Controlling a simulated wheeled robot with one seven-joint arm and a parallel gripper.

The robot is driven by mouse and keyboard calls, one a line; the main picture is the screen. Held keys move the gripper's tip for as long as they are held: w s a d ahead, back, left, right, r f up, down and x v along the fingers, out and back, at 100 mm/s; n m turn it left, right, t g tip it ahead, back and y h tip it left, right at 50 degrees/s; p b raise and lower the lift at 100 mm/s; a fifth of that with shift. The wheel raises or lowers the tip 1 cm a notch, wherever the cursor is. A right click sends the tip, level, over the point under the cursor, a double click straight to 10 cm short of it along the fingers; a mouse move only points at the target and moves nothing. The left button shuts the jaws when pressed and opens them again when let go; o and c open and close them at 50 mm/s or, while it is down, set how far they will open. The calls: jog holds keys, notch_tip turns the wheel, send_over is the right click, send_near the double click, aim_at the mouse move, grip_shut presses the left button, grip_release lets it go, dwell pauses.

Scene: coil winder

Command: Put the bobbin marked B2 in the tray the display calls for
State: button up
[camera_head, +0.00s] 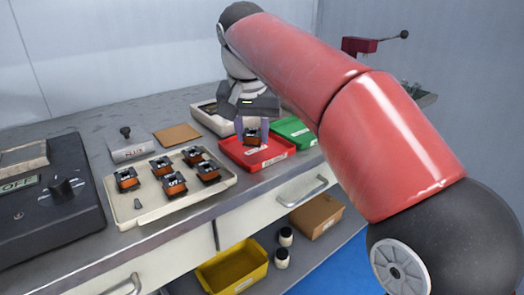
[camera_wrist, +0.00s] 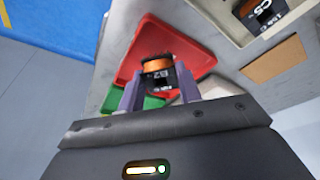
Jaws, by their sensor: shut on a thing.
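My gripper (camera_head: 252,128) is shut on a black bobbin with a copper-coloured winding (camera_head: 251,138). In the wrist view the bobbin (camera_wrist: 158,72) shows an upside-down mark that looks like B2, between the fingers of my gripper (camera_wrist: 160,86). It is within the outline of the red tray (camera_head: 232,150), which also shows in the wrist view (camera_wrist: 137,45). I cannot tell whether it touches the tray floor. A green tray (camera_head: 296,126) stands to the right and a whitish tray (camera_head: 203,113) behind. A dark machine (camera_head: 48,222) at left has a small display that seems to read OFF.
A cream tray (camera_head: 134,214) holds several similar bobbins left of the red tray. A brown pad (camera_head: 177,134) and a grey block with a knob (camera_head: 130,151) lie behind it. Below the bench are a yellow bin (camera_head: 233,273), small jars and a cardboard box (camera_head: 317,216).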

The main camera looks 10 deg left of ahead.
aim_at(253, 143)
notch_tip(253, 143, down, 4)
jog(key=b, duration=0.3)
jog(key=shift+r, duration=0.15)
jog(key=shift+d+r, duration=0.1)
jog(key=shift+r, duration=0.1)
jog(key=shift+f, duration=0.1)
jog(key=o, duration=0.8)
jog(key=shift+c, duration=0.2)
